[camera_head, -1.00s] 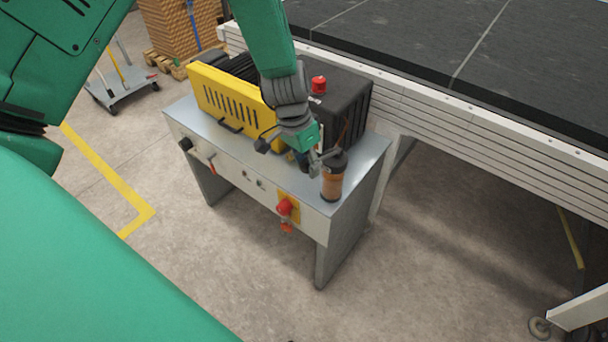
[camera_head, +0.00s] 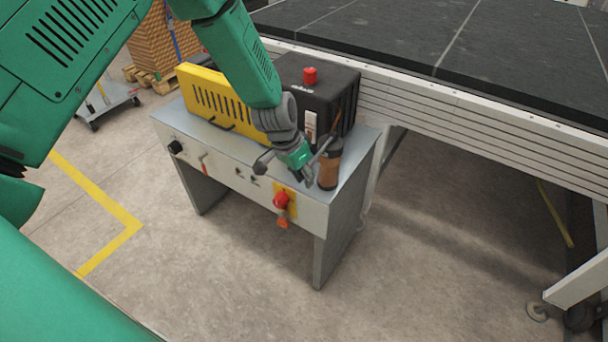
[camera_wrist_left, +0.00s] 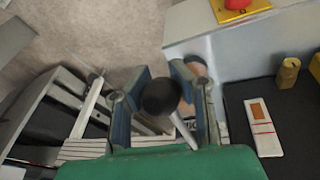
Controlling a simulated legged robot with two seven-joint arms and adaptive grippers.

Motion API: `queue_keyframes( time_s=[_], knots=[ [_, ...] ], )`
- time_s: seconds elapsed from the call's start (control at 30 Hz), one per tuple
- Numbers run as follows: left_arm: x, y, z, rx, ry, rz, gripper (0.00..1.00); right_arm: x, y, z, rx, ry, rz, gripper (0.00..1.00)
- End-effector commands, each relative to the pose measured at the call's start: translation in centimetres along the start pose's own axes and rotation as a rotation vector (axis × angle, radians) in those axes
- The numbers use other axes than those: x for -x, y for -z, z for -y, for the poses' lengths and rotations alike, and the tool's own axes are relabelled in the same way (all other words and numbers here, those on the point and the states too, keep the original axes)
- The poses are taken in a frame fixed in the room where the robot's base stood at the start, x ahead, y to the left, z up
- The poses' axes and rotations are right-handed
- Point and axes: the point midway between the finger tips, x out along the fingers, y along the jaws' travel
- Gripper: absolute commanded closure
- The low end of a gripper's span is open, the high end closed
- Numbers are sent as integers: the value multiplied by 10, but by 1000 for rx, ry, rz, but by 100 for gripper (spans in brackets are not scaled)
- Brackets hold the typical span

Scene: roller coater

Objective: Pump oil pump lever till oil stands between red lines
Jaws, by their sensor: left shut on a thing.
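My left gripper (camera_head: 303,168) is at the right end of the grey machine bench, beside an orange-brown cylinder with a dark cap (camera_head: 328,170). In the left wrist view its fingers (camera_wrist_left: 165,108) are closed around the pump lever, whose round black knob (camera_wrist_left: 162,95) and pale rod show between them. The oil gauge (camera_wrist_left: 264,126) is a white plate on the black box, with an orange fill at one end and two red lines. The fill appears to end just short of the lines. The gauge also shows small in the head view (camera_head: 311,126). My right gripper is not seen.
The black box (camera_head: 337,87) with a red cap and a yellow vented cover (camera_head: 212,98) stand on the bench (camera_head: 190,125). A red switch (camera_head: 281,200) sticks out at the front. A long dark conveyor bed (camera_head: 400,45) runs behind. The floor in front is clear.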

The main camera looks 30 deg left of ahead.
Motion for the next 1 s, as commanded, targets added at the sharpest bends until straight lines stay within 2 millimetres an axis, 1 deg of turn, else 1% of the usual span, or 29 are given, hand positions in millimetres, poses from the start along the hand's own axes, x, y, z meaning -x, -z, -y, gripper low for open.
queue_keyframes(
  time_s=[0.03,0.53,0.57,0.6,0.63,0.87,1.0],
  knots=[
    [-3,-3,2,3,2,5,100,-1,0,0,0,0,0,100],
    [-3,0,4,3,4,-3,100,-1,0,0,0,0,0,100],
    [-2,0,4,3,4,-3,77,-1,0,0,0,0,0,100],
    [-2,1,4,3,4,-3,63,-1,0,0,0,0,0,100],
    [-2,1,4,3,4,-3,52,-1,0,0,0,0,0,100],
    [-2,1,2,1,4,-5,51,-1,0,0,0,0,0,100],
    [5,2,2,1,4,-6,51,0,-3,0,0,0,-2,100]
  ],
)
